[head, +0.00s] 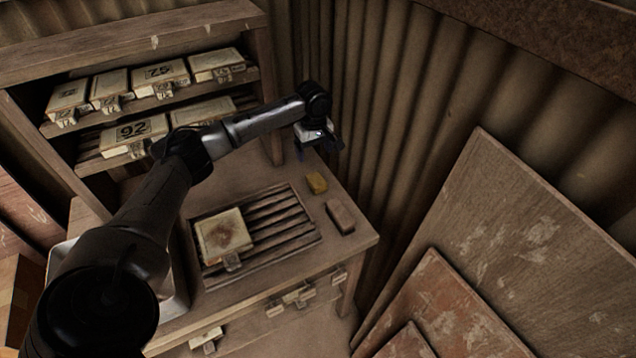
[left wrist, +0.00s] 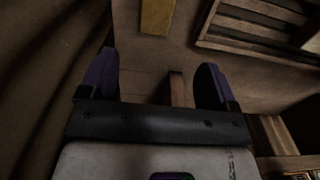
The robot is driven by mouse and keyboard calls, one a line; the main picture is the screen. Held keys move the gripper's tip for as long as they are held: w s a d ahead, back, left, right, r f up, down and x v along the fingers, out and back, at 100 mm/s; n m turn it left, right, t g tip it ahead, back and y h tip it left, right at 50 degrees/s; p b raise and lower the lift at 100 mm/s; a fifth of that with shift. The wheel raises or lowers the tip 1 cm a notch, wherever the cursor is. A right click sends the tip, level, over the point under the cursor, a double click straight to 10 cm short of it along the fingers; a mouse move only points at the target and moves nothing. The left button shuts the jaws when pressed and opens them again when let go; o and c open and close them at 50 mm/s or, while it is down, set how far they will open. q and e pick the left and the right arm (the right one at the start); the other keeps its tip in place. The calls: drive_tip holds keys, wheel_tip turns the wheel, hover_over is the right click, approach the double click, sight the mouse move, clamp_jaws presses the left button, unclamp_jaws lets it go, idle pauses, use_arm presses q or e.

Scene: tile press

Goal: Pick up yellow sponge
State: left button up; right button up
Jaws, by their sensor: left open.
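The yellow sponge (head: 316,182) is a small block lying on the wooden bench near its back right side, beside the slatted rack. It also shows at the top of the left wrist view (left wrist: 157,15), partly cut by the frame edge. My left gripper (head: 318,150) is above the bench, behind the sponge in the head view and apart from it. In the left wrist view its two dark blue fingers (left wrist: 155,82) are spread with nothing between them. My right gripper is not in view.
A brownish block (head: 340,216) lies in front of the sponge. A slatted rack (head: 285,226) holding a tile mould (head: 222,236) is to the left. A shelf of moulds (head: 160,78) stands behind, and a corrugated wall (head: 400,110) rises close on the right.

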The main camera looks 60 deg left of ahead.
sight(316, 178)
use_arm(q)
wheel_tip(316, 178, down, 8)
drive_tip(key=shift+f+b, duration=0.1)
drive_tip(key=shift+b, duration=0.95)
drive_tip(key=shift+w+f+b, duration=0.15)
drive_tip(key=shift+f+b, duration=0.45)
drive_tip(key=shift+f, duration=0.7)
drive_tip(key=shift+w+f+b, duration=0.1)
drive_tip(key=shift+f+b, duration=0.5)
drive_tip(key=shift+f, duration=0.65)
drive_tip(key=c, duration=1)
drive_tip(key=shift+r+p, duration=0.3)
drive_tip(key=shift+r, duration=0.2)
wheel_tip(316, 178, up, 3)
drive_tip(key=shift+r+p, duration=0.1)
drive_tip(key=shift+p, duration=0.6)
drive_tip(key=w+d+r+p, duration=0.1)
drive_tip(key=w+d+r, duration=0.1)
drive_tip(key=d, duration=0.3)
drive_tip(key=w+d+r+p, duration=0.2)
drive_tip(key=w+d+r, duration=0.1)
drive_tip(key=d+r, duration=0.2)
drive_tip(key=shift+d, duration=0.25)
